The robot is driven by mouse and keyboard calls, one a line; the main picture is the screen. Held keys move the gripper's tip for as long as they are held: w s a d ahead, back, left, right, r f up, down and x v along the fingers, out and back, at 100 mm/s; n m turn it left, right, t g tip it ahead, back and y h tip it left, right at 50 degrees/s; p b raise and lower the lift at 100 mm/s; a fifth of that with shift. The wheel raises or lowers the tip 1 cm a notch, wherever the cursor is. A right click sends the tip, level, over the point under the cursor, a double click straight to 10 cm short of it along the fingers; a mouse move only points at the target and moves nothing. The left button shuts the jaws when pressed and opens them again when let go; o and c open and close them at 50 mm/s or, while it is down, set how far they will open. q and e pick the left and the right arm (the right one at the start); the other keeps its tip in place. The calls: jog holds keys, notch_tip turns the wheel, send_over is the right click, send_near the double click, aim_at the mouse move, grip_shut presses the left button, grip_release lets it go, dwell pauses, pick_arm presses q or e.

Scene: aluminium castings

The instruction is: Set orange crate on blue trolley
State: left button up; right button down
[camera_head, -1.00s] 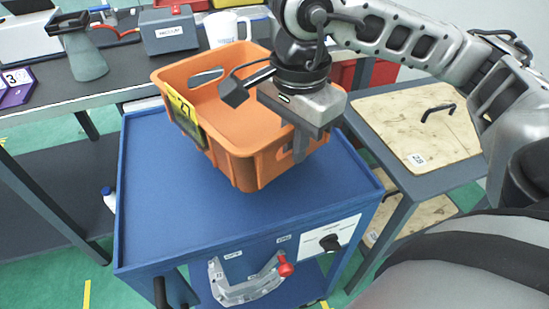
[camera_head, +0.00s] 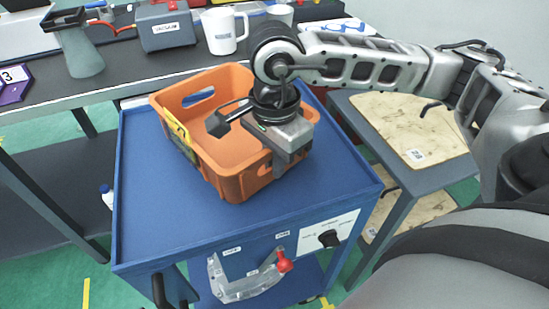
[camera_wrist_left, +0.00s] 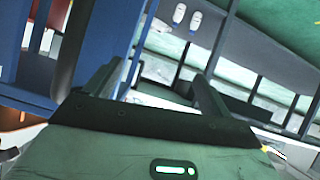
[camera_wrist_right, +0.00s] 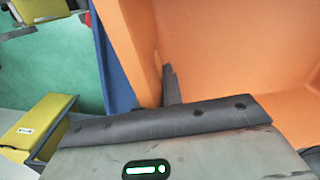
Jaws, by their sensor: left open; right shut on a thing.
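The orange crate (camera_head: 235,190) is upright over the top of the blue trolley (camera_head: 155,220), towards its back right. Its base looks on or very near the top; I cannot tell whether it touches. A yellow label is on its left side. My right gripper (camera_head: 282,168) is shut on the crate's right wall. In the right wrist view the crate's orange wall (camera_wrist_right: 135,45) runs between the fingers, beside the trolley's blue edge (camera_wrist_right: 117,85). My left gripper (camera_wrist_left: 162,88) is open and empty in the left wrist view, and it is not in the head view.
A stand with wooden panels (camera_head: 395,125) is close on the right. The trolley top's left and front are clear.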

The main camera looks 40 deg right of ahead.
jog(key=c, duration=1.5)
grip_release()
jog(key=shift+c, duration=0.2)
pick_arm(q)
jog(key=shift+r, duration=0.1)
jog(key=shift+r, duration=0.1)
pick_arm(e)
jog(key=shift+r+p, duration=0.3)
jog(key=shift+p, duration=0.2)
notch_tip(320, 180, up, 12)
jog(key=shift+f, duration=0.15)
pick_arm(q)
jog(key=shift+s, duration=0.1)
